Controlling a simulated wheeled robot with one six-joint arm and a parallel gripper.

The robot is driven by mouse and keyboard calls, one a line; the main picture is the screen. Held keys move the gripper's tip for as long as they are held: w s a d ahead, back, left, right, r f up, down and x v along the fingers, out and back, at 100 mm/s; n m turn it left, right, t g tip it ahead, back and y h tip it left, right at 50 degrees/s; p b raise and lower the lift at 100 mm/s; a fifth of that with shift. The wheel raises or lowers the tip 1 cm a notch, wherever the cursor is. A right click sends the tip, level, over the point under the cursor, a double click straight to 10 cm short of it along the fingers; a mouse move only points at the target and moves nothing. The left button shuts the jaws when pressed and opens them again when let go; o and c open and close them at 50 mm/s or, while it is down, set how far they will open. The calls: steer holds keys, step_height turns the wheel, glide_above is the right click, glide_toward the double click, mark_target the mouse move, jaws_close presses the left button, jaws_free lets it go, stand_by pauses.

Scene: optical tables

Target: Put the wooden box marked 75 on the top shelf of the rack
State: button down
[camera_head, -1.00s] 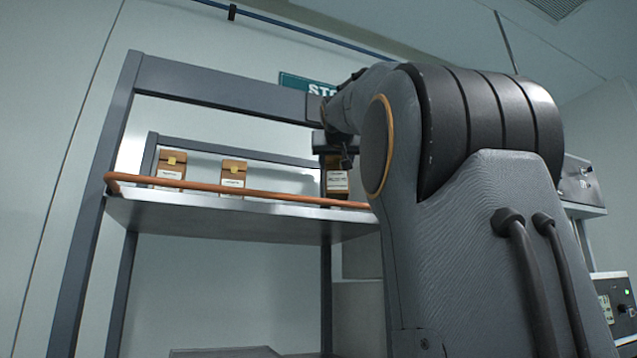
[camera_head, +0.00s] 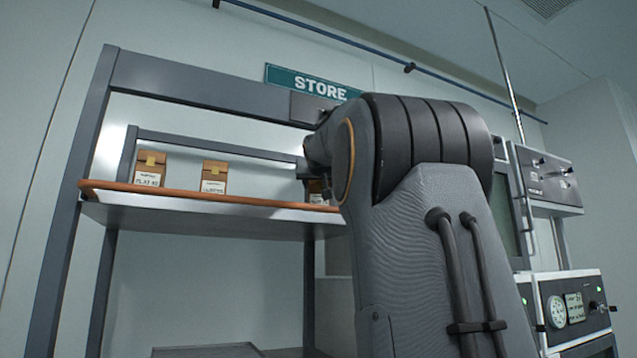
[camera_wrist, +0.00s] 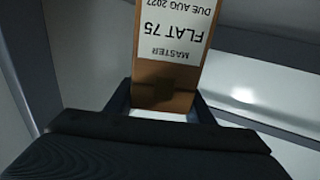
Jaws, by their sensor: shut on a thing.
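In the wrist view, my gripper (camera_wrist: 160,108) is shut on a brown wooden box (camera_wrist: 165,85) with a white label. The label reads upside down in that view: MASTER, FLAT 75, DUE AUG 2027. Whether the held box touches the shelf is not clear.
Two similar labelled boxes, one at the left (camera_head: 150,168) and one in the middle (camera_head: 214,178), stand on the top shelf behind the rail. A STORE sign (camera_head: 312,82) hangs behind the rack. Instruments (camera_head: 568,305) stand at the right.

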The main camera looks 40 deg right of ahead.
steer(key=shift+f, duration=0.15)
steer(key=c, duration=0.8)
jaws_free()
steer(key=shift+c, duration=0.2)
steer(key=b+v, duration=0.6)
steer(key=v, duration=0.6)
